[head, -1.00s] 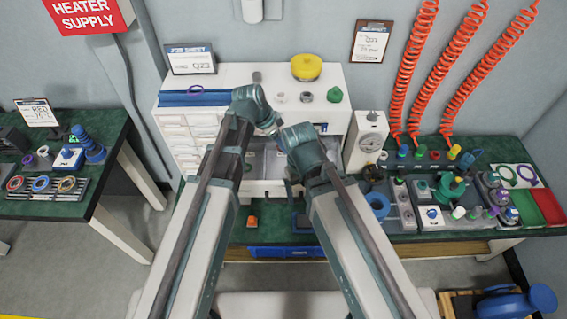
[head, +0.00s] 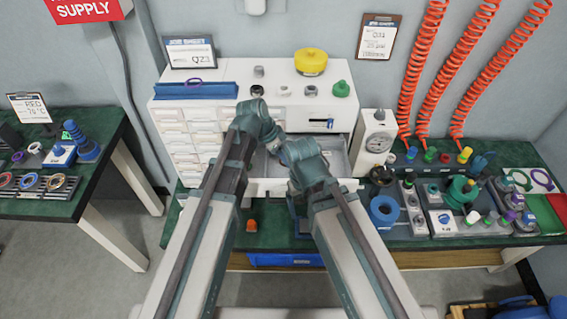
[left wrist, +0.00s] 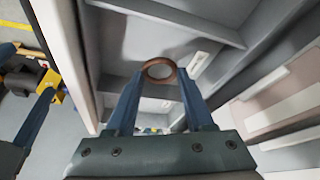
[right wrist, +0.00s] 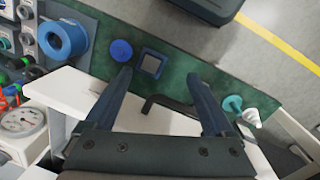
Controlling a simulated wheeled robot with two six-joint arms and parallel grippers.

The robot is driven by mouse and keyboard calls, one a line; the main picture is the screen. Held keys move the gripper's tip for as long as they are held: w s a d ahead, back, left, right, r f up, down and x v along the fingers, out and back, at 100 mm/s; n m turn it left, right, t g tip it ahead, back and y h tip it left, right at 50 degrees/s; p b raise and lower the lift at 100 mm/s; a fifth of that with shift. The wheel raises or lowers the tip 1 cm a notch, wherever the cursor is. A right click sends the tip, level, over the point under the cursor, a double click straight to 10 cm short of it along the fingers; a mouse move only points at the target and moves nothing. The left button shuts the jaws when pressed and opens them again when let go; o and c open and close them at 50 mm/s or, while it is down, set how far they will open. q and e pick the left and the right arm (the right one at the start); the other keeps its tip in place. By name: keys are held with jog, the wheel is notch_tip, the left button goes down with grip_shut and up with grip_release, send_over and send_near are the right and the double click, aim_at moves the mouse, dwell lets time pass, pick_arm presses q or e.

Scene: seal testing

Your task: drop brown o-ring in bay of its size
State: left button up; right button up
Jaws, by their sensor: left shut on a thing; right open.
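The brown o-ring (left wrist: 147,65) is held at the fingertips of my left gripper (left wrist: 159,76) in the left wrist view. It is over an open grey drawer with dividers (left wrist: 112,38). The drawer also shows in the head view (head: 336,158), partly behind my arms. The bay under the ring is partly hidden, and size labels cannot be read. My right gripper (right wrist: 165,92) is open and empty in the right wrist view, its fingers spread on either side of a dark drawer handle (right wrist: 172,103) at the white drawer front (right wrist: 150,122).
The white cabinet (head: 190,116) carries a yellow pot (head: 311,61), a green piece (head: 341,89) and a blue rail (head: 196,91). A dial gauge (head: 377,142) stands right of the drawer.

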aim_at(283, 168)
pick_arm(q)
jog(key=shift+f+b, duration=0.35)
jog(key=shift+f, duration=0.5)
pick_arm(e)
jog(key=shift+f, duration=0.85)
pick_arm(q)
jog(key=shift+f+b, duration=0.65)
jog(key=o, duration=1.3)
jog(key=shift+r, duration=0.1)
pick_arm(e)
jog(key=shift+f, duration=0.6)
pick_arm(q)
jog(key=shift+r, duration=0.15)
pick_arm(e)
jog(key=shift+r, duration=0.15)
pick_arm(q)
jog(key=shift+r+p, duration=0.5)
jog(key=shift+p, duration=0.25)
jog(key=p+v, duration=1.1)
jog(key=v, duration=0.1)
jog(key=shift+s, duration=0.1)
pick_arm(e)
notch_tip(283, 168, up, 12)
pick_arm(q)
jog(key=shift+f, duration=0.2)
